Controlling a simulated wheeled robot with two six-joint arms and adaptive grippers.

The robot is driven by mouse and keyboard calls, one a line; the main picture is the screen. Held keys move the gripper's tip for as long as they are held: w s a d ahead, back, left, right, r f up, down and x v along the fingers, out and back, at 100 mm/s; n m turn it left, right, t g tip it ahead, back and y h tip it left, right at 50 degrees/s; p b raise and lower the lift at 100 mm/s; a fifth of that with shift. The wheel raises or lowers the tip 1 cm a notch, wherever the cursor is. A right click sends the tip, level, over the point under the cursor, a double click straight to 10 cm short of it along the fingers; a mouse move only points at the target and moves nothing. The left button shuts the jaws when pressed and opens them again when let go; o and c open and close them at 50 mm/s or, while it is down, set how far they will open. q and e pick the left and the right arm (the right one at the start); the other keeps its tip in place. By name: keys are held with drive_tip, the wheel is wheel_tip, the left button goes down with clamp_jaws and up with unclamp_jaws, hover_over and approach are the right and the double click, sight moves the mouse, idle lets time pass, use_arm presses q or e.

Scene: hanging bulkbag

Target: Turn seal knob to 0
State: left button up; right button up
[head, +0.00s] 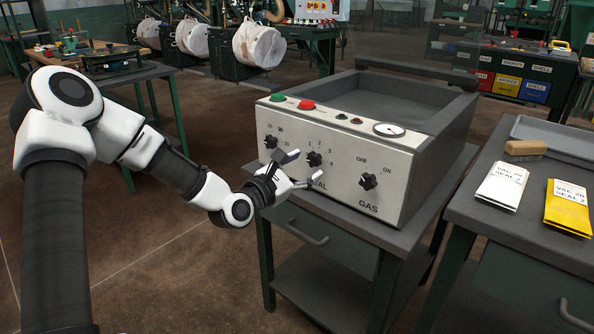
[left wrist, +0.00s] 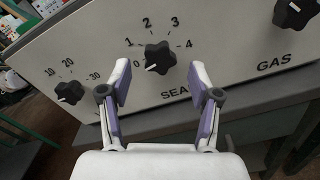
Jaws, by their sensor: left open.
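The seal knob (head: 314,159) is a black lobed knob on the front panel of the grey sealing machine (head: 335,150), and it also shows in the left wrist view (left wrist: 160,57). Its scale runs from 0 to 4. The knob's white mark points to the lower left, close to the 0. My left gripper (head: 300,171) is open and empty in front of the panel. In the left wrist view its two purple-padded fingers (left wrist: 160,72) stand on either side, just below the knob, not closed on it. My right gripper is in neither view.
The vac knob (head: 270,142) is left of the seal knob and the gas knob (head: 368,181) is right. Green and red buttons (head: 306,104) and a gauge (head: 389,129) sit on top. A side table (head: 480,215) at right holds white packets (head: 502,185), yellow packets (head: 568,207) and a brush (head: 525,149).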

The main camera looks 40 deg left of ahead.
use_arm(q)
drive_tip(key=s, duration=0.4)
drive_tip(key=shift+s+a, duration=0.15)
drive_tip(key=shift+s, duration=0.05)
